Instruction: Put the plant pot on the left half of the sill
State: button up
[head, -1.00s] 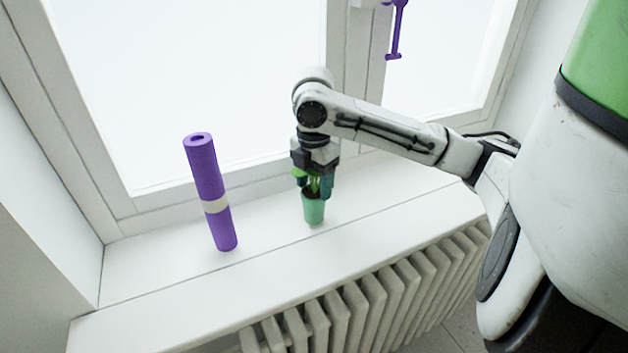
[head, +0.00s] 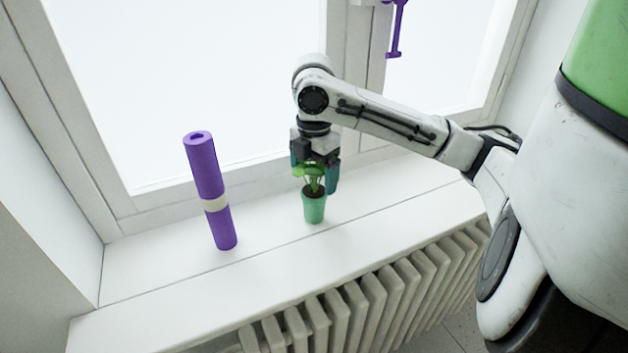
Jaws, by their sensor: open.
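The plant pot (head: 314,209) is small and green, with dark soil and a leafy plant. It stands upright on the white sill (head: 270,262), near the middle of the sill's visible length and right of the purple roll. My gripper (head: 315,182) points down right above the pot. Its teal fingers are open, one on each side of the leaves, with the tips at about rim height or just above. The pot appears free of the fingers.
A purple roll (head: 208,185) with a pale band stands upright on the sill, left of the pot. A ribbed radiator (head: 375,300) is below the sill edge. The window (head: 190,80) rises behind, with a purple handle (head: 397,30). The sill is bare left of the roll.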

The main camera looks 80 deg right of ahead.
notch_tip(320, 180, up, 10)
jog(key=shift+r, duration=0.1)
dwell(0.7)
